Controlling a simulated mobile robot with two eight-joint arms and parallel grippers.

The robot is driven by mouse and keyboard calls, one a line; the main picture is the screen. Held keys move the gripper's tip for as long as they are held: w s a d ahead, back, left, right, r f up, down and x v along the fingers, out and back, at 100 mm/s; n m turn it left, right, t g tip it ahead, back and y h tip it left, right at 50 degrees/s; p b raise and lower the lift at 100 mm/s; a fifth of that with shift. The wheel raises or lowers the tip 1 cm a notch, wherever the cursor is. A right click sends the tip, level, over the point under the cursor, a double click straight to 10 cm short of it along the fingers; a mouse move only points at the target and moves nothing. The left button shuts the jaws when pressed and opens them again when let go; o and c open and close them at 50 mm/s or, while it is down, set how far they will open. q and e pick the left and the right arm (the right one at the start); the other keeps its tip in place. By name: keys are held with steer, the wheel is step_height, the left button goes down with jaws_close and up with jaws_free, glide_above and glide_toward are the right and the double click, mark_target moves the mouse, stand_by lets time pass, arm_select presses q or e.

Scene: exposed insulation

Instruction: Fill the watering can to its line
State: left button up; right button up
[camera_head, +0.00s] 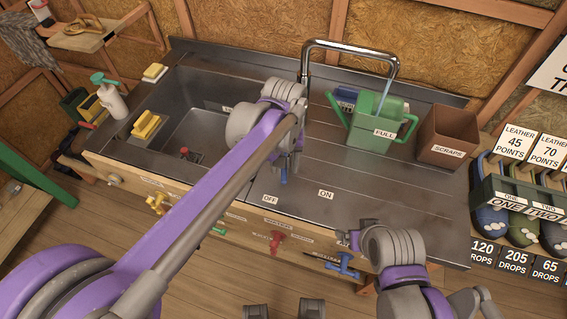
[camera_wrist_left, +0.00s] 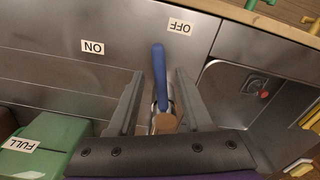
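The green watering can (camera_head: 376,126) stands on the metal counter under the curved faucet (camera_head: 350,45), its FULL label facing me. A pale blue stream runs from the spout into its top; the water level inside is hidden. The blue tap lever (camera_wrist_left: 159,75) points between the OFF label (camera_wrist_left: 180,27) and the ON label (camera_wrist_left: 93,46), nearer OFF. My left gripper (camera_wrist_left: 158,100) is open, with a finger on each side of the lever; contact is unclear. Its lever tip shows below the gripper in the head view (camera_head: 284,178). My right gripper (camera_head: 350,239) is by the counter's front edge, its fingers unclear.
A brown SCRAPS bin (camera_head: 447,138) stands right of the can. Colored valve handles, including red (camera_head: 277,241) and blue (camera_head: 342,264), stick out along the front. The front middle counter is clear.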

arm_select(q)
step_height(320, 180, up, 11)
steer(key=shift+p, duration=0.4)
steer(key=shift+f, duration=0.1)
stand_by(7.0)
